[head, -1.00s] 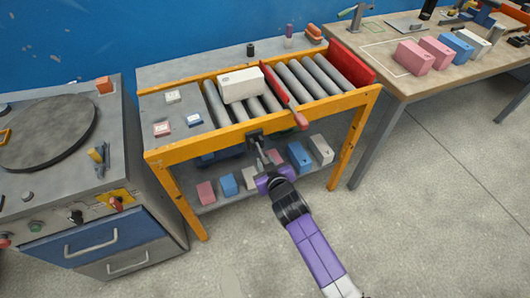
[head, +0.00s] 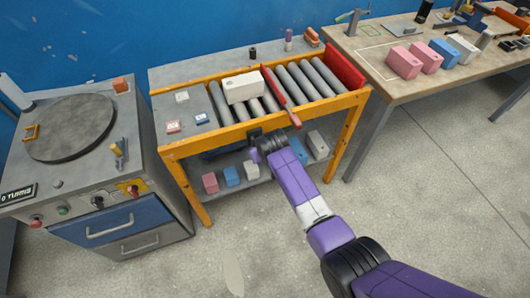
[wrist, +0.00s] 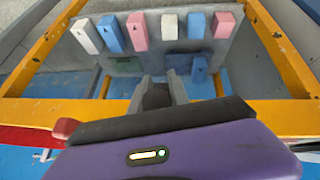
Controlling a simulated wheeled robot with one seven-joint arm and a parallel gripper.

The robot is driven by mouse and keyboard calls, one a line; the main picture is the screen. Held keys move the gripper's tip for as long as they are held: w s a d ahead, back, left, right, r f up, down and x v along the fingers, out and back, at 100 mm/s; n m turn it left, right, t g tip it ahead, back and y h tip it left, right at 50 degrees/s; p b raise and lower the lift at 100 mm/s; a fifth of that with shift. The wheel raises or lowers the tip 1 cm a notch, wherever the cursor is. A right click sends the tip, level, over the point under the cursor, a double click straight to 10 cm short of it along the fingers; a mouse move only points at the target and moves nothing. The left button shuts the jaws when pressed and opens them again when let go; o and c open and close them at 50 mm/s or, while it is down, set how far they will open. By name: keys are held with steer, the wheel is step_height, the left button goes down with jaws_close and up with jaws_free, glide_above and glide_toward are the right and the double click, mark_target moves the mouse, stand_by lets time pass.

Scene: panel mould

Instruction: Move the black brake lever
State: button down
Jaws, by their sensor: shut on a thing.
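The black brake lever (head: 255,133) is at the yellow front rail of the roller conveyor, left of the red bar. My gripper (head: 262,143) is up against it; my black wrist and purple arm hide most of the contact. In the wrist view, the two grey fingers of my gripper (wrist: 159,86) close around a dark rounded piece, the lever's end (wrist: 157,97). The lever's tilt is hard to tell.
A white block (head: 243,87) sits on the rollers. A red bar with a handle (head: 294,120) crosses the conveyor to the right. Several coloured blocks stand on the lower shelf (head: 262,178). A workbench (head: 395,91) stands right, a turntable cabinet (head: 70,128) left.

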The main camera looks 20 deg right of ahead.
steer(key=shift+r+g, duration=0.2)
steer(key=shift+g, duration=0.1)
steer(key=shift+w, duration=0.1)
steer(key=c, duration=1.3)
jaws_free()
steer(key=shift+o, duration=0.2)
steer(key=shift+p+v, duration=0.4)
steer(key=shift+v, duration=3.5)
